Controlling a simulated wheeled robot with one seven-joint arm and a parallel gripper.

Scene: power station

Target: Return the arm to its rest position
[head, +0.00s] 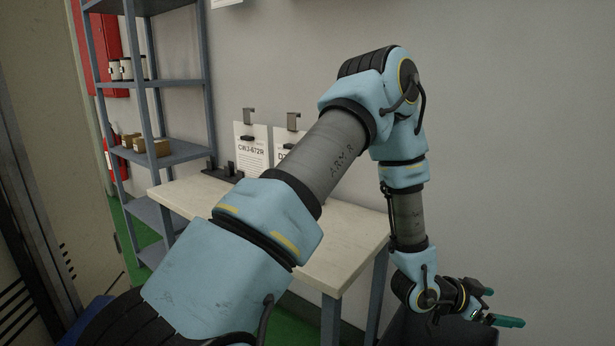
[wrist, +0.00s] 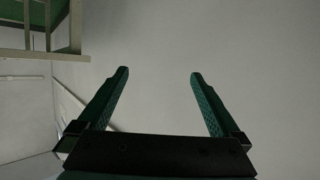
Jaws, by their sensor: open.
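My arm reaches across the head view, with its elbow raised and its forearm hanging down on the right. My gripper (head: 504,320) is at the lower right of the head view, beyond the table's right end, with its green fingers pointing right. In the wrist view my gripper (wrist: 159,75) shows two green fingers spread well apart, with nothing between them.
A pale-topped table (head: 345,235) stands against the wall, partly hidden by my arm. A blue-grey shelf (head: 180,152) with small boxes (head: 152,146) and jars is at left. A dark bin-like box (head: 455,333) sits below my gripper.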

